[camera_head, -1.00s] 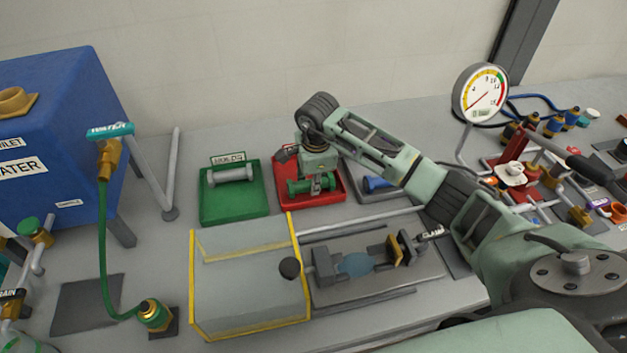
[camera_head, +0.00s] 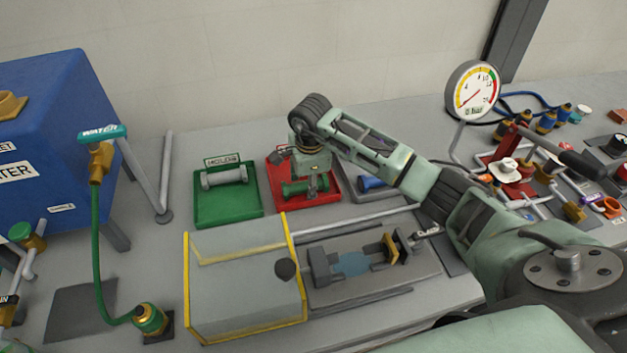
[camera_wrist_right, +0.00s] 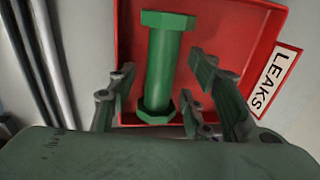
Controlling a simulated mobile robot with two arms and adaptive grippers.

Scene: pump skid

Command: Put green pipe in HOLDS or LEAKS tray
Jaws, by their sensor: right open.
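The green pipe (camera_head: 299,187), with hex ends, lies in the red tray (camera_head: 330,192). In the right wrist view the green pipe (camera_wrist_right: 166,62) lies inside the red tray (camera_wrist_right: 240,30), beside a LEAKS label (camera_wrist_right: 272,80). My right gripper (camera_head: 312,190) is over the red tray; in the wrist view its open fingers (camera_wrist_right: 160,95) are on either side of the pipe, not closed on it. The green HOLDS tray (camera_head: 228,209) stands to the left and holds a grey pipe (camera_head: 224,176). My left gripper is not in view.
A blue pipe (camera_head: 371,183) lies in a grey tray right of the red one. In front stand a clear box with yellow edges (camera_head: 240,285) and a clamp fixture (camera_head: 360,262). A pressure gauge (camera_head: 473,91) stands at the right, a blue water tank (camera_head: 50,150) at the left.

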